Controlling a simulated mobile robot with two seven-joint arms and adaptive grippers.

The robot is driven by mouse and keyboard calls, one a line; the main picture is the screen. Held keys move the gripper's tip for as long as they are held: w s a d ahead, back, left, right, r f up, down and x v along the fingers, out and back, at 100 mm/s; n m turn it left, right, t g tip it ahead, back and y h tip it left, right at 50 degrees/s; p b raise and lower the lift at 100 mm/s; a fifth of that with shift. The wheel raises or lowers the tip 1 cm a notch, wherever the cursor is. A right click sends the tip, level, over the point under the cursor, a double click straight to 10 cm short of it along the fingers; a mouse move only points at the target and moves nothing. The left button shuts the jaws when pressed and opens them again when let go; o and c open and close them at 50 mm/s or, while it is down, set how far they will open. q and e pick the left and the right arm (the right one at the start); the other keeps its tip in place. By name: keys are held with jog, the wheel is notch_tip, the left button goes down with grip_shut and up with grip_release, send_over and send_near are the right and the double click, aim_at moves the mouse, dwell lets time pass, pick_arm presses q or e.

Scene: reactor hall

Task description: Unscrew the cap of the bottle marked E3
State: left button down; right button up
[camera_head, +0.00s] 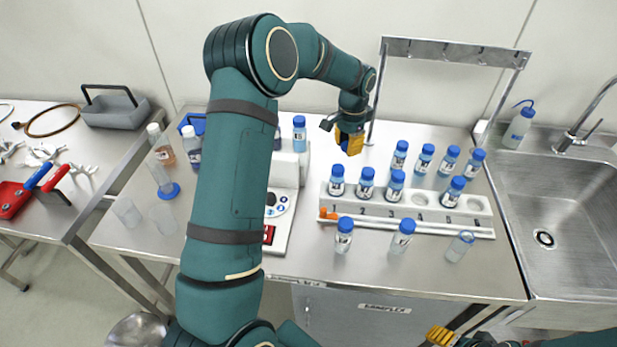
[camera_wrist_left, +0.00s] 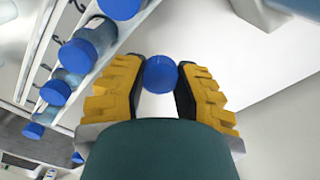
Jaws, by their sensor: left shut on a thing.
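My left gripper (camera_head: 350,144) is above the back of the bench, behind the white rack (camera_head: 402,205). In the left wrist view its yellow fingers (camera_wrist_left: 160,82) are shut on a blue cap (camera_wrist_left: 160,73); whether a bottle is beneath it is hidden. Several blue-capped bottles stand in the rack, such as the bottle in the slot marked 1 (camera_head: 337,186); others stand behind and in front of it. The labels are too small to tell which is E3. My right gripper (camera_head: 441,336) is only partly in view at the bottom edge.
A blue-capped bottle (camera_head: 300,137) stands at the white instrument (camera_head: 283,205) left of the rack. A metal frame (camera_head: 455,52) rises behind the bottles. A sink (camera_head: 555,210) lies to the right. The bench's front strip is mostly clear.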

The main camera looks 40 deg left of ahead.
pick_arm(q)
jog(key=a+f, duration=0.2)
jog(key=a, duration=0.3)
send_over(329, 171)
notch_tip(329, 171, down, 6)
jog(key=shift+r, duration=0.2)
jog(key=shift+f, duration=2.4)
jog(key=shift+d+f+b, duration=0.1)
jog(key=shift+b, duration=0.25)
jog(key=c, duration=0.8)
grip_release()
